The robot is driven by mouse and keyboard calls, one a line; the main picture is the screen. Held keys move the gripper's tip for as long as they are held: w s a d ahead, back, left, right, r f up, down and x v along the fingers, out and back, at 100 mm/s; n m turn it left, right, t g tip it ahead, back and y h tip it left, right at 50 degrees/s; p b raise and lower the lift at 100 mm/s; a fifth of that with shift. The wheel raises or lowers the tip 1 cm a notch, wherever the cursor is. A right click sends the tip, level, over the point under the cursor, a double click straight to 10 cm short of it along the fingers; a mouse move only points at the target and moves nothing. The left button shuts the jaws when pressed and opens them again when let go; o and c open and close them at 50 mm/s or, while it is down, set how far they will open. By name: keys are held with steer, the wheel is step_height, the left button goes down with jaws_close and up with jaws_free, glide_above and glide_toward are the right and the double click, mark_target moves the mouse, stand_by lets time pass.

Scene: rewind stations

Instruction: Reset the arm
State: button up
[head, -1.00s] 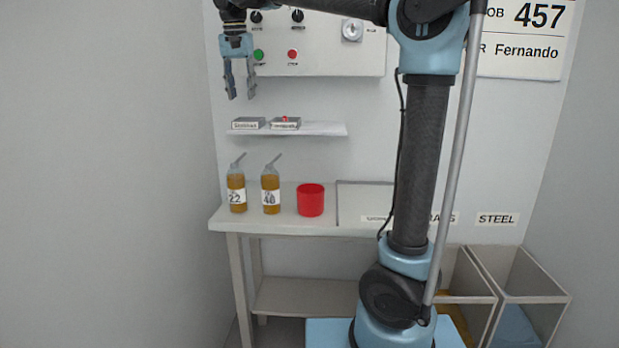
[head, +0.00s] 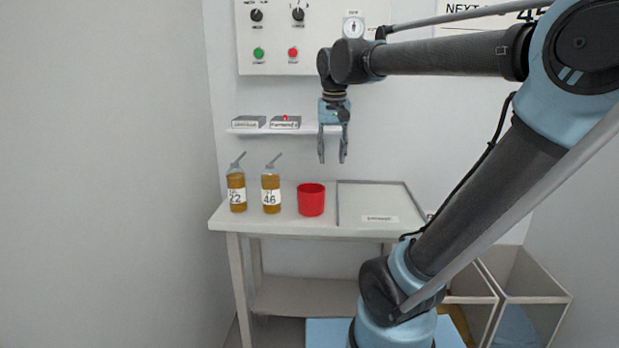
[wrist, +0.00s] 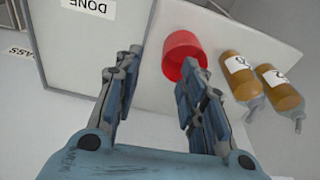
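My gripper (head: 333,146) hangs pointing down above the bench, in front of the wall shelf's right end in the head view. Its fingers are apart with nothing between them; it also shows in the wrist view (wrist: 160,95). My arm reaches in from the right with its upper link roughly level. The red cup (head: 311,201) stands on the bench below and slightly left of the gripper. In the wrist view the cup (wrist: 184,54) shows beyond the fingertips, apart from them as far as I can tell.
Two amber bottles, labelled 22 (head: 237,193) and 46 (head: 271,193), stand left of the cup. An empty bordered tray (head: 375,198) lies to its right. Two small boxes rest on the wall shelf (head: 258,130). A control panel (head: 270,40) is above. Bins (head: 520,285) stand at lower right.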

steer(key=s+d+f, duration=0.4)
steer(key=s+f, duration=0.1)
steer(key=f, duration=0.3)
steer(key=s+d+f, duration=0.4)
steer(key=s+f, duration=0.1)
steer(key=f, duration=0.3)
steer(key=s+d+f, duration=0.4)
steer(key=s+f, duration=0.1)
steer(key=f, duration=0.3)
steer(key=shift+s+d+f, duration=0.15)
steer(key=shift+d+f, duration=0.05)
steer(key=shift+d, duration=0.1)
